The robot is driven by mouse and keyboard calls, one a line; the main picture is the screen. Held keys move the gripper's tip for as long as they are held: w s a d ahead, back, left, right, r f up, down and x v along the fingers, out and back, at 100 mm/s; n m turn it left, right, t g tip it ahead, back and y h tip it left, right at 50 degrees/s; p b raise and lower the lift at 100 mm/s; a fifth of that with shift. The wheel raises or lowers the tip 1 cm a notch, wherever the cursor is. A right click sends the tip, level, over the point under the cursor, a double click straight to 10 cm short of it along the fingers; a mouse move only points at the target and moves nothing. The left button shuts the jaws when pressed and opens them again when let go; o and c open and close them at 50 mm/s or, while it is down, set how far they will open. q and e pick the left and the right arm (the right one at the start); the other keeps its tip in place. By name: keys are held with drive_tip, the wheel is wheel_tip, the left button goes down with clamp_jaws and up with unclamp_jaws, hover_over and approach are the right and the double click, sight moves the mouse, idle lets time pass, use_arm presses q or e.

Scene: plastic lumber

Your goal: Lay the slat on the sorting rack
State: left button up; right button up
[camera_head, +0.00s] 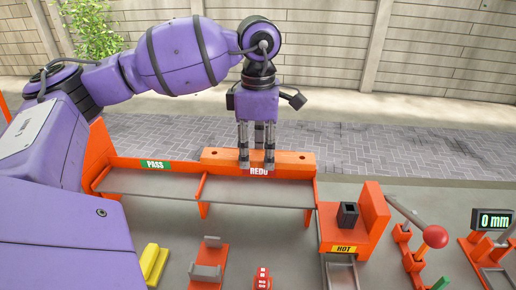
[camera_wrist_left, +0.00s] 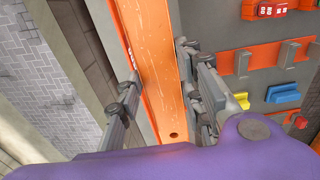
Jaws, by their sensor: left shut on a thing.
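An orange slat (camera_head: 225,156) with a hole near one end lies level along the back of the sorting rack's REDO bay in the head view. The sorting rack (camera_head: 150,184) is orange with grey shelves and PASS and REDO labels. My left gripper (camera_head: 257,165) points straight down and is shut on the slat near its middle. In the left wrist view, the slat (camera_wrist_left: 160,75) runs between the two fingers, its hole at the near end. I cannot tell whether the slat touches the rack. My right gripper is not in view.
Right of the rack stands an orange HOT station (camera_head: 372,215), then a lever with a red knob (camera_head: 435,236) and a gauge reading 0 mm (camera_head: 493,220). The PASS shelf looks empty.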

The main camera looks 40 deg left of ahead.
use_arm(q)
drive_tip(key=b, duration=0.3)
hover_over(258, 191)
wheel_tip(258, 191, down, 7)
drive_tip(key=shift+f+b, duration=0.35)
drive_tip(key=shift+f, duration=0.15)
drive_tip(key=shift+f, duration=0.35)
drive_tip(key=shift+f+b, duration=0.15)
drive_tip(key=shift+b, duration=0.15)
drive_tip(key=shift+f, duration=0.25)
